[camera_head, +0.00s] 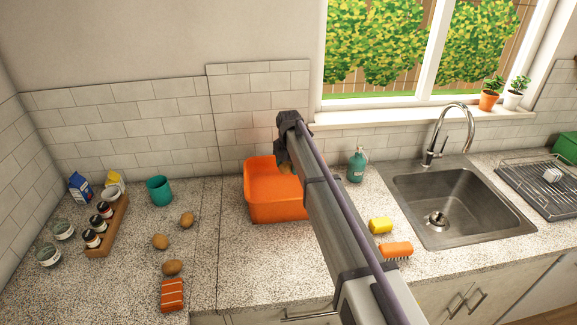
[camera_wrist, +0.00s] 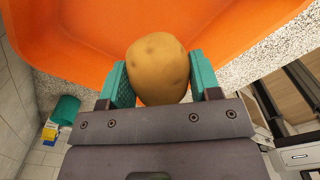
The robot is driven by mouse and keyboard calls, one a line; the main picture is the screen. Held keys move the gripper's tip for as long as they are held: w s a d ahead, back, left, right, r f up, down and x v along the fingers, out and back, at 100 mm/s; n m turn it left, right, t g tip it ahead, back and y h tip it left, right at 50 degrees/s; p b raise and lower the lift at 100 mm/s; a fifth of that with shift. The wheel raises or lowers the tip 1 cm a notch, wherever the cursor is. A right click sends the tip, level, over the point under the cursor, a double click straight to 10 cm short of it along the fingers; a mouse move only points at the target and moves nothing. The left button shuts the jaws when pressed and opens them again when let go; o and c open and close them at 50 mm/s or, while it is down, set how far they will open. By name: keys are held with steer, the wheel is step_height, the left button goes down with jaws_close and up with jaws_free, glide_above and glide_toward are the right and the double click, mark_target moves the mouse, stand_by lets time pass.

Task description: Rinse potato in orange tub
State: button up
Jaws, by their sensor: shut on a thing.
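A brown potato (camera_wrist: 158,68) is held between the two teal fingers of my gripper (camera_wrist: 158,80) in the wrist view. The orange tub (camera_head: 277,209) stands on the counter in the middle of the head view. In the wrist view the orange tub (camera_wrist: 65,45) fills the space behind the potato. In the head view my gripper is over the back part of the tub, mostly hidden by my arm, and only a little of the potato shows there. I cannot tell how deep the potato is in the tub or whether the tub holds water.
Several potatoes (camera_head: 160,241) lie on the counter to the left, near a teal cup (camera_head: 159,190) and a spice rack (camera_head: 108,225). A soap bottle (camera_head: 357,166), yellow sponge (camera_head: 380,225) and orange brush (camera_head: 396,250) lie between tub and sink (camera_head: 455,205).

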stand_by(0.3)
step_height(320, 180, up, 4)
steer(key=p, duration=0.4)
steer(key=shift+r, duration=0.15)
steer(key=shift+f, duration=0.2)
